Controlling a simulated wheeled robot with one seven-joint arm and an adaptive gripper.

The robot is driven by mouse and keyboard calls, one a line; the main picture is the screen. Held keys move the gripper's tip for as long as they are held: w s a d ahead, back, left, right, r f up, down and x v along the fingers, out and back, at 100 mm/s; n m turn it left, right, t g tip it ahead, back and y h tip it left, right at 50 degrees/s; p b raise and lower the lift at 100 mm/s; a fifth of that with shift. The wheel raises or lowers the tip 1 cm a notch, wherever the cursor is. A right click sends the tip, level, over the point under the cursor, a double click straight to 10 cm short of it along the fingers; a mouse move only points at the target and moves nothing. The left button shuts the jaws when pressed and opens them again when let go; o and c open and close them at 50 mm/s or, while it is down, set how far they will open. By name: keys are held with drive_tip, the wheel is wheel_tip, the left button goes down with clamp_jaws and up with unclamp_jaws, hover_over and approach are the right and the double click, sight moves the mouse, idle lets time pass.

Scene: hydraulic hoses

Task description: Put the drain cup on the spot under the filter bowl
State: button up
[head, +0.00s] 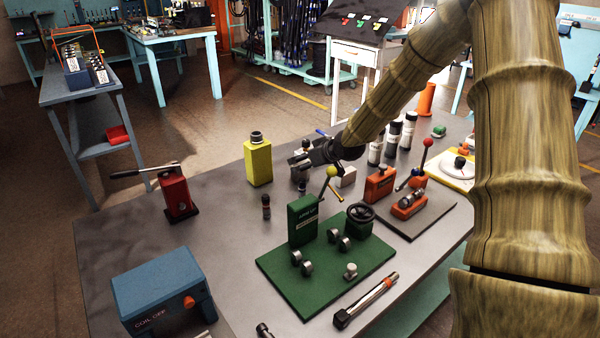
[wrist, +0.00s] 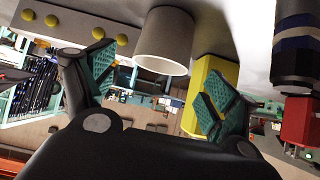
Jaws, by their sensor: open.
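In the wrist view, which is upside down, a plain pale grey cup (wrist: 163,42) stands on the table with its rim facing up in the room. My gripper (wrist: 160,95) is open, with one green-padded finger to each side of the cup's line. The cup shows beyond the fingertips, and no contact is visible. In the head view my gripper (head: 301,160) is low over the table behind the green board; the cup cannot be made out clearly beside it. I cannot tell for certain which part is the filter bowl, nor see the spot under it.
A yellow canister (head: 258,161) stands left of my gripper. A small dark bottle (head: 266,207) and the green board (head: 325,262) with a lever and handwheel are nearer. Black-and-white cylinders (head: 392,142) stand right. A red pump (head: 177,192) is left. Bare tabletop lies left of the board.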

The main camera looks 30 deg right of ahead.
sight(295, 165)
drive_tip(key=shift+p+x, duration=0.5)
drive_tip(key=shift+x, duration=1.75)
drive_tip(key=shift+f, duration=0.1)
drive_tip(key=c, duration=1.2)
